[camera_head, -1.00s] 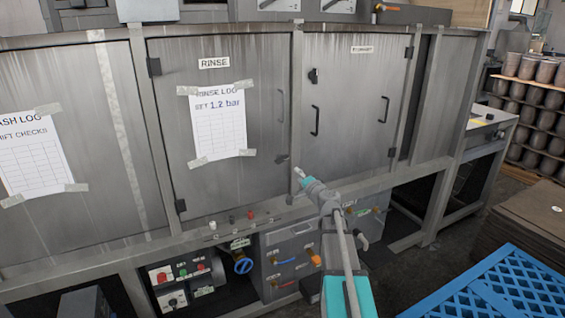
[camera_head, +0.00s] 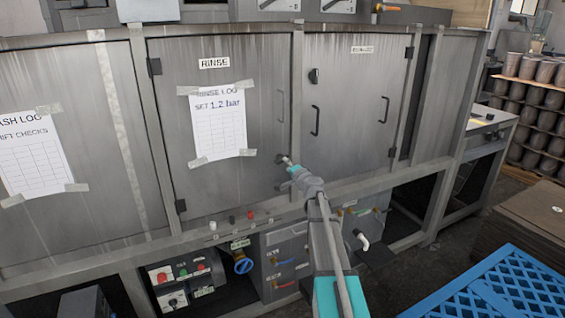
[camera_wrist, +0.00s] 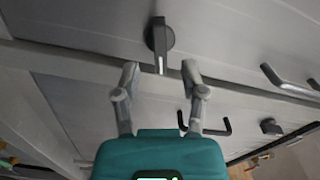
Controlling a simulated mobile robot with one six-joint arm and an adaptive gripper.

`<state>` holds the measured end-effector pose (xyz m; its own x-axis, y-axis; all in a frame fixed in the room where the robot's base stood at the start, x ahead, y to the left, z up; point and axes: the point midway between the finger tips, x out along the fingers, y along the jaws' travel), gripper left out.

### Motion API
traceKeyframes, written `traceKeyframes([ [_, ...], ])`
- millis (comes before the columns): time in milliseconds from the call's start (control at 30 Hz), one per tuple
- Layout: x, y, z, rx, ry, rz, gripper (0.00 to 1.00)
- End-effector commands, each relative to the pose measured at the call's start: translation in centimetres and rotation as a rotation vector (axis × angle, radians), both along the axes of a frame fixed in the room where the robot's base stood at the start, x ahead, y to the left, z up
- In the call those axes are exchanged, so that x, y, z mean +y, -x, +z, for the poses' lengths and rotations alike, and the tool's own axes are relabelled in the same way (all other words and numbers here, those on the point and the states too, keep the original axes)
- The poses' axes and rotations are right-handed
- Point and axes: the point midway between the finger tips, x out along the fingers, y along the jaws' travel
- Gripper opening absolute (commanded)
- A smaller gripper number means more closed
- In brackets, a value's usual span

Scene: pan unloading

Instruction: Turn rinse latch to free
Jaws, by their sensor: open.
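The rinse latch (camera_wrist: 159,40) is a dark round knob with a bar handle, in the upper middle of the wrist view. In the head view the latch (camera_head: 280,158) sits low near the right edge of the door labelled RINSE (camera_head: 255,190). My gripper (camera_wrist: 160,68) is open, its two fingers on either side of the lower end of the bar. I cannot tell whether they touch it. In the head view my gripper (camera_head: 289,164) is right at the latch and partly covers it.
The rinse door's pull handle (camera_head: 281,106) is above the latch. The door to the right has its own latch (camera_head: 313,76) and handles. A ledge with small buttons (camera_head: 232,221) runs below. A blue pallet (camera_head: 500,290) lies at lower right.

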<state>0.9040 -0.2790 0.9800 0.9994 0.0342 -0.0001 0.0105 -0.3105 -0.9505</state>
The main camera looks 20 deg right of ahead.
Motion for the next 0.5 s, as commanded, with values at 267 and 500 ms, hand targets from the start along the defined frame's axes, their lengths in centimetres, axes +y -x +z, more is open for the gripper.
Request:
traceKeyframes([
  [267,0.1,-3.6,0.0,0.000,0.000,0.000,0.54],
  [500,0.2,-4.5,0.0,0.000,0.000,0.000,0.54],
])
